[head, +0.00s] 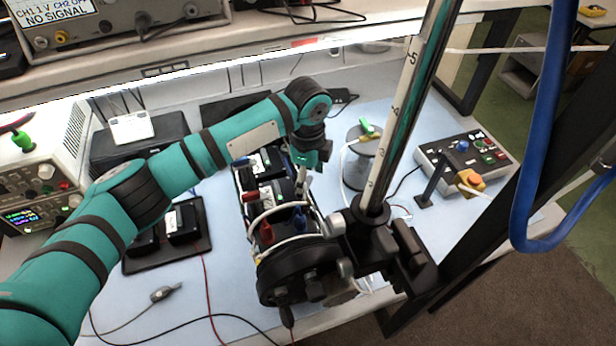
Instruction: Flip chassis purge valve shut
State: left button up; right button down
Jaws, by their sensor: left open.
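The chassis (281,190) is a long dark unit on the light blue bench mat, with a round black end toward me. On it are a red valve handle (265,232) and a blue handle (299,217), with pale tubing looping around. I cannot tell for certain which handle is the purge valve, nor its exact position. My left gripper (302,182) is open and points down over the far middle of the chassis, beyond the blue handle. Its fingers are small here, and contact cannot be told. My right gripper is not in view.
A metal post (398,110) with number marks and a black clamp stands close in front, right of the chassis. A clear cylinder with a green handle (367,130) is behind it. A button box (468,156) lies right, a black tray (168,240) left.

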aim_at(308, 183)
pick_arm(q)
jog(key=shift+r, duration=0.1)
jog(key=shift+r, duration=3.9)
